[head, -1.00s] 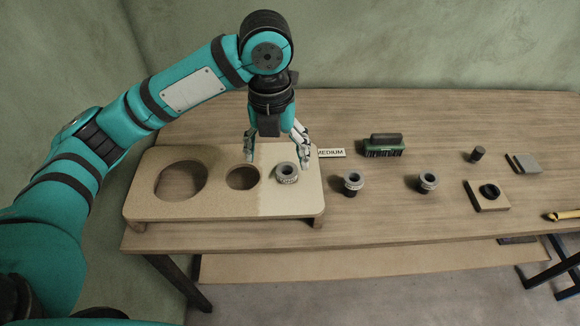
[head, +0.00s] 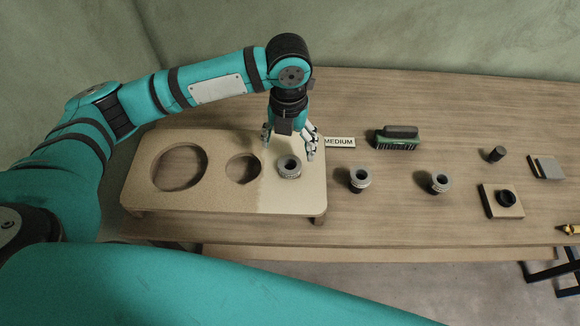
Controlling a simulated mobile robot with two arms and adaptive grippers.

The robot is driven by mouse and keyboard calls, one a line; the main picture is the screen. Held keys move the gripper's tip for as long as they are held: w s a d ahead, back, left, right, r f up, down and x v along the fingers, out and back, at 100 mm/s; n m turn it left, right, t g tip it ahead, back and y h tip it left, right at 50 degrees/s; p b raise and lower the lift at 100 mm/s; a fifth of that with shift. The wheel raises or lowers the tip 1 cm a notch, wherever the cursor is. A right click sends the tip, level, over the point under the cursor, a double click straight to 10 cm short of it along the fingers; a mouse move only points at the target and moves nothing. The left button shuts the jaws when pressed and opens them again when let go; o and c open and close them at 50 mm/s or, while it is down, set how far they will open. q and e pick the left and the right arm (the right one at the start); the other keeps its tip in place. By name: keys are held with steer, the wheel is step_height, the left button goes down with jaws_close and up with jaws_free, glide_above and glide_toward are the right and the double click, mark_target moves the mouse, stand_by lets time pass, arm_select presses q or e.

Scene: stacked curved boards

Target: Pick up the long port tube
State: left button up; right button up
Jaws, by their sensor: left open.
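Three grey ringed port tubes show in the head view. One tube (head: 289,168) sits in the right part of the pale board with round holes (head: 213,203). A second tube (head: 359,180) stands on the table just right of the board, and a third tube (head: 439,183) stands further right. I cannot tell which of them is the long one. My left gripper (head: 289,148) is open, pointing down, with its fingers spread above and behind the tube in the board. Nothing shows between its fingers. My right gripper is out of view.
A small dark cylinder (head: 497,154), a grey block (head: 547,168) and a square plate with a black ring (head: 502,203) are at the right. The back table is clear.

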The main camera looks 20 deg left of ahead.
mark_target(290, 163)
arm_select(q)
step_height(290, 163, down, 2)
steer(key=f, duration=0.1)
steer(key=f+p, duration=0.1)
steer(key=f, duration=0.1)
steer(key=f+p, duration=0.1)
steer(key=shift+w+d+f, duration=0.1)
steer(key=shift+w+f, duration=0.05)
steer(key=shift+w, duration=0.1)
steer(key=shift+f, duration=0.3)
steer(key=c, duration=1.4)
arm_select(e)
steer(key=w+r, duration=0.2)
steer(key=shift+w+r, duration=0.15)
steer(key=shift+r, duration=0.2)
